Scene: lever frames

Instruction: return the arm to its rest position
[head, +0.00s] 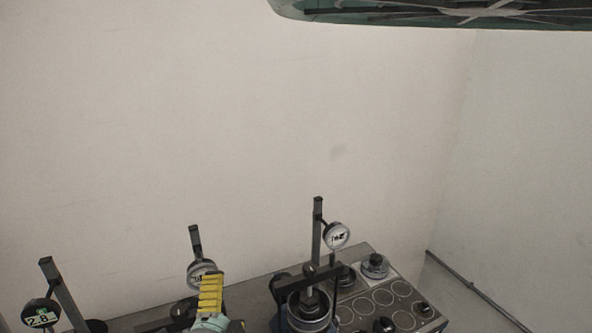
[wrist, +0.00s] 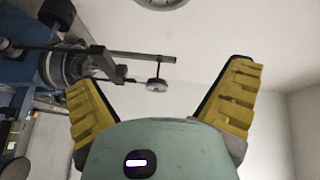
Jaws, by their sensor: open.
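My gripper (wrist: 160,100) shows in the wrist view with its two yellow ribbed fingers spread wide apart and nothing between them. In the head view my gripper (head: 210,295) is at the bottom, left of centre, with one yellow finger and a pale green body in sight. It appears in front of a dial gauge on a stand (head: 195,235); I cannot tell the distance between them. The rest of my arm is out of the head view.
A bench (head: 262,297) along the wall carries several gauge stands, including one with a dial gauge (head: 336,235) and one with a digital gauge (head: 41,313). A tray with round recesses (head: 383,302) lies at right. A rail (head: 470,287) runs along the right wall.

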